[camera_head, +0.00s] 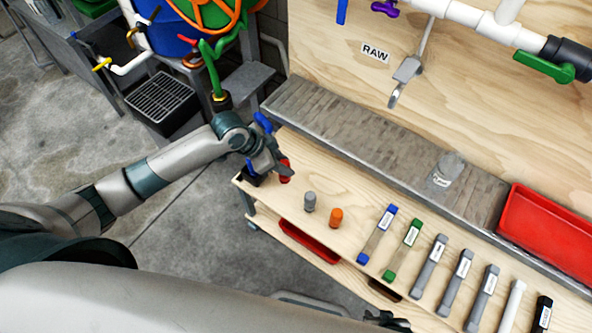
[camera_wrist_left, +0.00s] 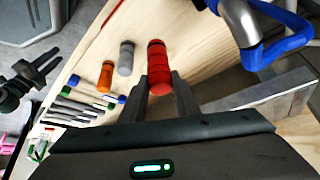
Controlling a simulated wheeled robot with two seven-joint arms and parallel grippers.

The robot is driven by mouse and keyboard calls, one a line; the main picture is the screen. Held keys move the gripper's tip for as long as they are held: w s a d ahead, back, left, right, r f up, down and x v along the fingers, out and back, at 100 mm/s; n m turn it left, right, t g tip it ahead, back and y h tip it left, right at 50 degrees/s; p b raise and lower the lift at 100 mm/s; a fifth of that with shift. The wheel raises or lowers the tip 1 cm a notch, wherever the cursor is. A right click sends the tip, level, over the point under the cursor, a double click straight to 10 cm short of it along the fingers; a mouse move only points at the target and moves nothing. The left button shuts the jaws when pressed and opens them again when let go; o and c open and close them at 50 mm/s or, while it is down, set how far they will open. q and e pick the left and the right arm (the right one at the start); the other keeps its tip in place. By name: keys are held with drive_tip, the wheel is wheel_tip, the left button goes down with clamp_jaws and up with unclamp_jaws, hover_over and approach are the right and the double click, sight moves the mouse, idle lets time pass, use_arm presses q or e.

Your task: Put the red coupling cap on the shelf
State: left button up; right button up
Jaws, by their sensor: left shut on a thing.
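The red coupling cap (camera_head: 285,171) is at the left end of the wooden bench, between the fingers of my left gripper (camera_head: 281,168). In the left wrist view the red cap (camera_wrist_left: 158,62) shows ribbed and upright, with the left gripper (camera_wrist_left: 160,88) shut on it. I cannot tell whether its base touches the bench. A long grey ledge (camera_head: 345,132) runs behind the bench, against the plywood wall. My right gripper (camera_head: 388,320) is partly seen at the bottom edge; it also shows in the left wrist view (camera_wrist_left: 35,72), its jaw opening unclear.
A grey cap (camera_head: 310,202) and an orange cap (camera_head: 336,218) stand on the bench, with several labelled cartridges to their right. A clear jar (camera_head: 447,172) and a red tray (camera_head: 548,238) are on the ledge. A blue-handled fitting (camera_wrist_left: 275,45) is close to my left gripper.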

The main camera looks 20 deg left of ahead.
sight(285, 180)
use_arm(q)
drive_tip(key=shift+f, duration=2.5)
drive_tip(key=shift+f, duration=1.9)
drive_tip(key=shift+f, duration=0.15)
drive_tip(key=o, duration=1)
drive_tip(key=shift+o, duration=0.2)
drive_tip(key=v, duration=1.2)
drive_tip(key=shift+r, duration=0.2)
